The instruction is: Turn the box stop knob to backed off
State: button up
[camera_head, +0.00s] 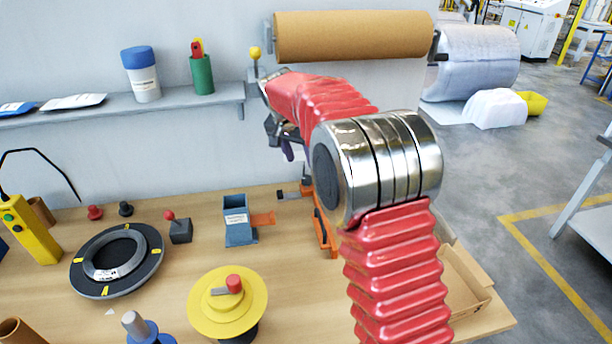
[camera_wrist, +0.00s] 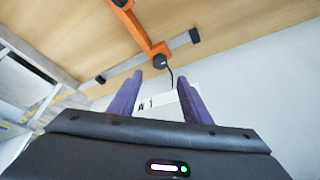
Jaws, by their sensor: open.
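My gripper (camera_head: 287,148) hangs above the back of the workbench, left of my red-sleeved arm, with purple fingers. In the wrist view my gripper (camera_wrist: 160,78) is open and its two purple fingers are apart with nothing between their tips. Just beyond the tips is a dark round knob (camera_wrist: 161,62) at the end of an orange bar (camera_wrist: 138,27); it may be the box stop knob, but its setting cannot be read. A grey rail with dark ends (camera_wrist: 181,44) runs behind it. In the head view the orange frame (camera_head: 326,236) is partly hidden by my arm.
A blue holder (camera_head: 238,221), a small red-tipped lever (camera_head: 180,229), a black ring (camera_head: 117,261) and a yellow disc with a red handle (camera_head: 228,301) stand on the bench. A shelf (camera_head: 170,102) and a brown roll (camera_head: 352,35) are above. An open cardboard box (camera_head: 467,283) is at right.

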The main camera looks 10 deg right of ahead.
aim_at(307, 178)
jog(key=x, duration=1)
jog(key=shift+c, duration=0.4)
jog(key=c, duration=1)
jog(key=shift+o, duration=0.2)
jog(key=shift+r, duration=0.1)
jog(key=shift+n, duration=0.5)
jog(key=n+y, duration=0.1)
jog(key=n, duration=0.1)
jog(key=n+t+y, duration=0.1)
jog(key=n, duration=0.2)
jog(key=shift+s+d, duration=0.1)
jog(key=shift+d, duration=0.15)
jog(key=shift+d+n+y, duration=0.1)
jog(key=shift+n+y, duration=0.45)
jog(key=shift+n, duration=0.85)
jog(key=shift+d+n+y, duration=0.1)
jog(key=shift+n+y, duration=0.45)
jog(key=shift+n, duration=0.85)
jog(key=shift+g, duration=0.3)
